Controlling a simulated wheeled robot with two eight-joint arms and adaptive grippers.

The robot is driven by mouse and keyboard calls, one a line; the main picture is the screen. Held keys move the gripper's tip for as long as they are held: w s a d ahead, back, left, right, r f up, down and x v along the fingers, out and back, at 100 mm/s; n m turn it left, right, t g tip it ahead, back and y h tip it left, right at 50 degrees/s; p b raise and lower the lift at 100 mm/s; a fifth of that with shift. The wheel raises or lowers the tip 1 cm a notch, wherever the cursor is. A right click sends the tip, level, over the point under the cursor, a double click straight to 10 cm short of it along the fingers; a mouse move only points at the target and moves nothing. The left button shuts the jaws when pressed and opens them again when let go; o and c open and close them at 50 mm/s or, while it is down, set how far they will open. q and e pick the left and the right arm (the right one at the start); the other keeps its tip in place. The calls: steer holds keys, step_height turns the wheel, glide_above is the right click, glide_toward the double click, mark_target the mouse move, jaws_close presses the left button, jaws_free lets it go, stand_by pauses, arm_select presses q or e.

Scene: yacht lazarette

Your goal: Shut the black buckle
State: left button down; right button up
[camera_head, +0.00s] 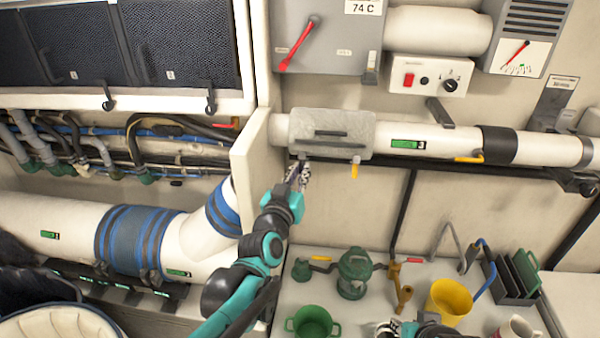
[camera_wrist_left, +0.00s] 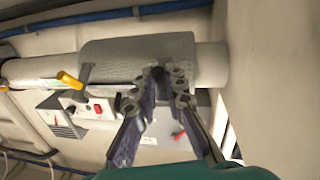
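A grey jacket (camera_head: 358,125) wraps the white pipe in the middle of the head view. Dark straps (camera_head: 330,134) run along its front; I cannot tell clearly which dark part is the black buckle. My left gripper (camera_head: 300,170) points up at the jacket's lower left edge. In the left wrist view, the jacket (camera_wrist_left: 120,55) lies ahead of the fingers (camera_wrist_left: 156,92), which are apart. A small dark part (camera_wrist_left: 158,75) shows near the fingertips, partly hidden by them. My right gripper (camera_head: 400,328) shows only partly at the bottom edge.
A yellow handle (camera_head: 354,170) hangs below the jacket's right end. A pale upright panel (camera_head: 250,145) stands close left of my left gripper. A green lantern (camera_head: 354,272), green pot (camera_head: 313,322) and yellow cup (camera_head: 449,300) stand on the bench below.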

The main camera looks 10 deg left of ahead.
mark_target(302, 154)
arm_select(q)
steer(key=shift+r+g+p, duration=0.3)
steer(key=shift+r+p, duration=0.1)
steer(key=shift+p, duration=0.4)
steer(key=r+g+p, duration=0.1)
steer(key=g+p, duration=0.1)
steer(key=p, duration=0.1)
steer(key=w+r+g+p, duration=0.1)
steer(key=g+p, duration=0.1)
steer(key=p, duration=0.2)
steer(key=r+n+g+p, duration=0.1)
steer(key=g+p, duration=0.1)
steer(key=p, duration=0.1)
steer(key=shift+w+r+y+p, duration=0.25)
steer(key=shift+r+y+p, duration=0.05)
steer(key=shift+y, duration=0.1)
steer(key=shift+w+r+g+p, duration=0.15)
steer(key=shift+w+g+p, duration=0.05)
steer(key=shift+g+p, duration=0.35)
steer(key=shift+w+r+g+p, duration=0.2)
steer(key=shift+g+p, duration=0.2)
steer(key=shift+g, duration=0.25)
steer(key=shift+w+r+g+p, duration=0.1)
steer(key=shift+w+g+p, duration=0.35)
steer(key=shift+g, duration=0.45)
steer(key=shift+s, duration=0.1)
steer(key=c, duration=1.6)
jaws_free()
steer(key=shift+o, duration=0.2)
